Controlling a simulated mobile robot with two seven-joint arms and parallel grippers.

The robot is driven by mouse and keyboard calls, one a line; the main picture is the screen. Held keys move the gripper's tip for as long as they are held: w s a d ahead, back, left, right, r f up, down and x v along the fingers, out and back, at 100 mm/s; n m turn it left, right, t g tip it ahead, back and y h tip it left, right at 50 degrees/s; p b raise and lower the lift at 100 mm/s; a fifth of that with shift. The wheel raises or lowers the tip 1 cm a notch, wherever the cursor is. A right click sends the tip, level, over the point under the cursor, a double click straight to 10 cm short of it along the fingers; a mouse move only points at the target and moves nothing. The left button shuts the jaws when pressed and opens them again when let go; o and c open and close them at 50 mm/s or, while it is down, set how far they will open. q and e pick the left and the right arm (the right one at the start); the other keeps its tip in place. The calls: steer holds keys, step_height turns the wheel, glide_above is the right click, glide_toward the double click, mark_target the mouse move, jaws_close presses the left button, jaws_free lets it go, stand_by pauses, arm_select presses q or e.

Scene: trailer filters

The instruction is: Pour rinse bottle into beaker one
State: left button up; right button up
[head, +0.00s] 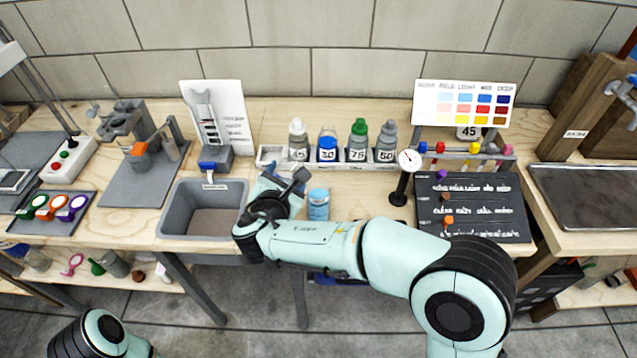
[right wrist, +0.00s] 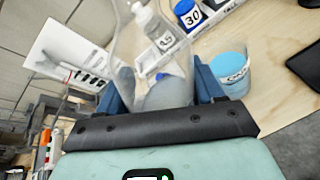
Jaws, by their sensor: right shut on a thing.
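My right gripper (head: 286,183) is over the table between the grey sink and a small blue container. In the right wrist view its blue fingers (right wrist: 163,85) are shut on a clear, see-through vessel with greyish contents low down, likely the rinse bottle (right wrist: 150,60). In the head view the held vessel is mostly hidden by the gripper. The blue container (head: 318,204), perhaps beaker one, stands upright on the table just right of the gripper, apart from it. It also shows in the right wrist view (right wrist: 231,72), its label unreadable. My left gripper is out of view.
The grey sink (head: 203,228) is left of the gripper. A white rack (head: 345,165) of numbered bottles stands behind. A dial gauge (head: 407,172) and black board (head: 474,225) are to the right. Small patches of table are clear around the blue container.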

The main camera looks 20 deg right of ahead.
steer(key=shift+d+r, duration=0.15)
steer(key=shift+r, duration=0.15)
steer(key=shift+f+m+y, duration=0.25)
steer(key=shift+m+y, duration=0.05)
steer(key=shift+a+f+m+g+y, duration=0.2)
steer(key=shift+f+m+g+y, duration=0.1)
steer(key=shift+a+f+b, duration=0.2)
steer(key=shift+f+b, duration=0.2)
steer(key=shift+f, duration=0.65)
steer(key=shift+m+y, duration=0.3)
steer(key=shift+s+a, duration=0.1)
steer(key=shift+f+g, duration=0.15)
steer(key=shift+g, duration=0.15)
steer(key=shift+a+f+y+b, duration=0.15)
steer(key=shift+f+y+b, duration=0.2)
steer(key=shift+f, duration=0.3)
steer(key=shift+s+a+f+m+g+y+p, duration=0.1)
steer(key=shift+a+f+m+g+y+p, duration=0.1)
steer(key=shift+a+m+g+y+p, duration=0.3)
stand_by(0.5)
